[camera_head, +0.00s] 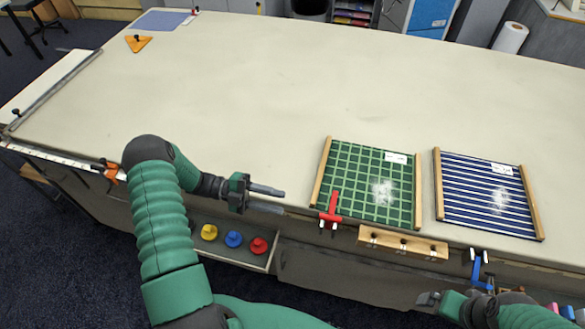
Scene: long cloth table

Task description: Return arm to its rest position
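My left arm comes in from the lower left, green and bent at the elbow. Its gripper (283,200) points right over the front edge of the long cloth table (240,95). My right gripper (424,298) is low at the lower right, in front of the table edge and pointing left. Its fingers are small and foreshortened, so their opening is unclear. I see nothing held in it.
A green grid board (365,185) and a blue striped board (485,195) lie at the right. A red clamp (331,208) and a blue clamp (479,268) sit along the front edge. A shelf (215,250) below holds colored knobs. The table's middle is clear.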

